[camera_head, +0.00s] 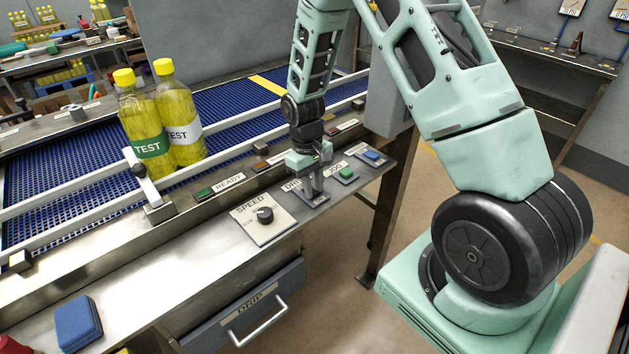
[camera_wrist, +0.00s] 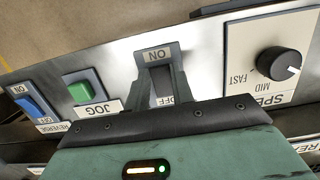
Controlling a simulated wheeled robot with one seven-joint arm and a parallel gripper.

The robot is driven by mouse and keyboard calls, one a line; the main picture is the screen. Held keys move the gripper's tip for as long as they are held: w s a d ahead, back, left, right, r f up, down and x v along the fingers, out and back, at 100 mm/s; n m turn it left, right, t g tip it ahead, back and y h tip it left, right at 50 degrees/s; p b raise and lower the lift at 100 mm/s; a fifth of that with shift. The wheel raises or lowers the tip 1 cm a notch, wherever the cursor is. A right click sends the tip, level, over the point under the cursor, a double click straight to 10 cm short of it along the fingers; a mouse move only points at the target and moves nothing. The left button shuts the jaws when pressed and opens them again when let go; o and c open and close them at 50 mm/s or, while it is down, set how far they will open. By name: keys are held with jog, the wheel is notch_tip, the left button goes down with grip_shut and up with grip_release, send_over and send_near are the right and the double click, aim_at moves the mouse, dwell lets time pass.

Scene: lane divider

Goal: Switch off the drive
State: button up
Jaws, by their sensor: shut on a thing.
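My gripper (camera_head: 313,192) points down over the front panel of the conveyor, at the drive switch. A label starting "DRI" (camera_head: 290,185) shows beside it, partly covered. In the wrist view my gripper (camera_wrist: 162,68) has its two fingers close together on the drive switch (camera_wrist: 158,54). Its plate reads "ON" at the far end and "OFF" at the near end, both upside down.
The speed knob (camera_head: 265,215) is left of my gripper. The green jog button (camera_head: 346,173) and blue reverse switch (camera_head: 372,155) are to the right. Two yellow test bottles (camera_head: 150,140) stand on the blue conveyor (camera_head: 55,180). A drip drawer (camera_head: 250,310) is below; a blue pad (camera_head: 78,322) lies front left.

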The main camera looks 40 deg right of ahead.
jog(key=shift+w+g, duration=0.15)
jog(key=shift+g, duration=0.35)
jog(key=o, duration=1)
jog(key=shift+r, duration=0.15)
jog(key=b+v, duration=0.2)
jog(key=v, duration=1.5)
jog(key=shift+r+b, duration=0.15)
jog(key=shift+b, duration=0.2)
